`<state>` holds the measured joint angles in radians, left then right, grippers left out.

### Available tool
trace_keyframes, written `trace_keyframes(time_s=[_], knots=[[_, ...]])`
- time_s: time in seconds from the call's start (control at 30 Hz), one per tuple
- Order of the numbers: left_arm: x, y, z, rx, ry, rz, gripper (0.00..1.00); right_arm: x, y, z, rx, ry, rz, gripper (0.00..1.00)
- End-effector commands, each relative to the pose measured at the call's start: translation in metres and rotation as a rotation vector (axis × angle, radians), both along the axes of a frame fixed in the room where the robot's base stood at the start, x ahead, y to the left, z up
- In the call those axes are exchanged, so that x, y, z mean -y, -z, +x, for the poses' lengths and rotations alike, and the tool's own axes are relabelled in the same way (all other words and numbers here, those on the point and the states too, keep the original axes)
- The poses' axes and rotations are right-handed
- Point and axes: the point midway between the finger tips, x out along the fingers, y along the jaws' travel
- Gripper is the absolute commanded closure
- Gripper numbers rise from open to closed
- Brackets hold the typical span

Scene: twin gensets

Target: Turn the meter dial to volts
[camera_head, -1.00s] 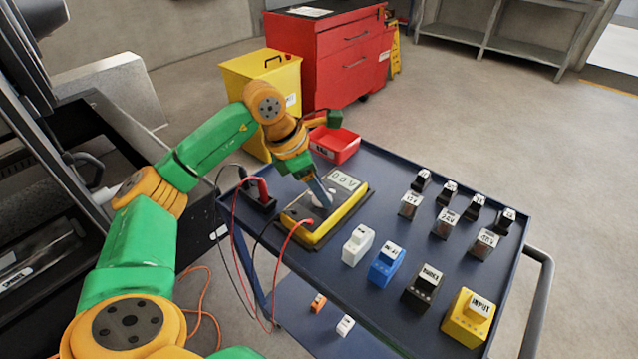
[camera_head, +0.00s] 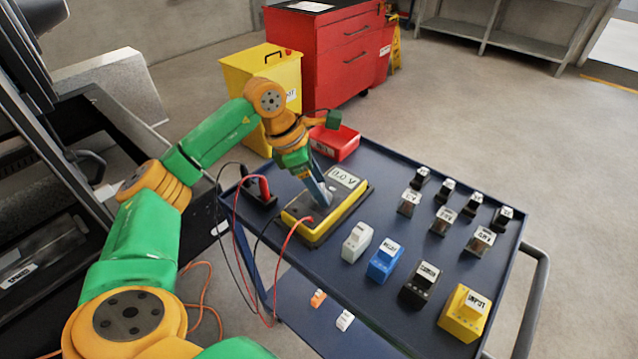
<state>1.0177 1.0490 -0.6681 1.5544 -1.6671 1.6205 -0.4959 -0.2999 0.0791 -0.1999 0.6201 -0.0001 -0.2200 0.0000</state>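The yellow-edged meter (camera_head: 345,213) lies on the blue cart top toward its left end. Its light display (camera_head: 344,177) shows a small reading that appears to end in V. The dial on its face is mostly hidden behind my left gripper (camera_head: 323,201). That gripper points down at the dial, its grey fingers at or just above it. I cannot tell whether the fingers touch or grip it. My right gripper is not in view.
Red and black leads run from the meter to a dark socket block (camera_head: 261,194). A red tray (camera_head: 335,141) sits behind. Labelled blocks, including a white one (camera_head: 356,243) and a blue one (camera_head: 385,261), stand to the right on the cart (camera_head: 330,262).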

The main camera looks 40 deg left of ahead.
Motion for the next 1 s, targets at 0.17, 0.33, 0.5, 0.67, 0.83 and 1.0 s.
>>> trace_keyframes(time_s=[0.17,0.33,0.5,0.67,0.83,1.0], knots=[[0.000,0.000,0.000,0.000,0.000,0.000,0.15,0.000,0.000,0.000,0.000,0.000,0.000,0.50],[0.000,-0.001,0.000,0.001,0.000,0.000,0.15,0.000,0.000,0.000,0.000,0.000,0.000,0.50],[-0.009,-0.027,-0.006,0.006,-0.003,0.000,0.15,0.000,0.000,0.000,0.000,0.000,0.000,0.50],[-0.017,-0.057,-0.014,0.005,-0.002,0.000,0.15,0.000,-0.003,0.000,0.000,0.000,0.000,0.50],[-0.021,-0.066,-0.018,0.001,0.000,-0.001,0.15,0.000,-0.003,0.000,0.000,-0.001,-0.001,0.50],[-0.021,-0.066,-0.018,0.001,0.000,-0.001,0.15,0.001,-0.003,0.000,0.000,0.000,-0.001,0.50]])
